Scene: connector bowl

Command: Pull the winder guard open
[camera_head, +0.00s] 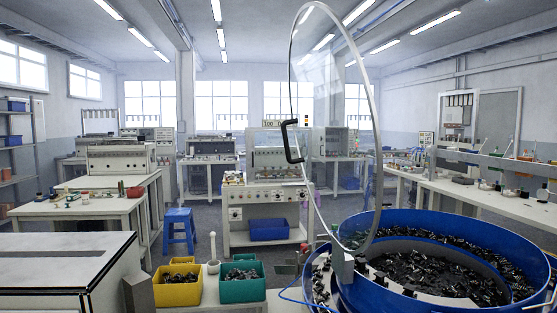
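A white winding machine (265,200) stands on the floor mid-room, apart from me. A clear panel (268,160), which looks like its guard, fronts the upper part, and I cannot tell from here whether it is shut. The black handle (291,141) that overlaps the machine in the picture belongs to a nearer clear round lid (372,110). This lid stands upright at the left edge of the blue bowl (450,225) and hides part of the machine's right side. Neither of my grippers is in view.
The blue bowl holds many black connectors at the front right. Yellow (178,285) and green (242,282) bins stand at the front. A blue stool (179,230) stands left of the machine.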

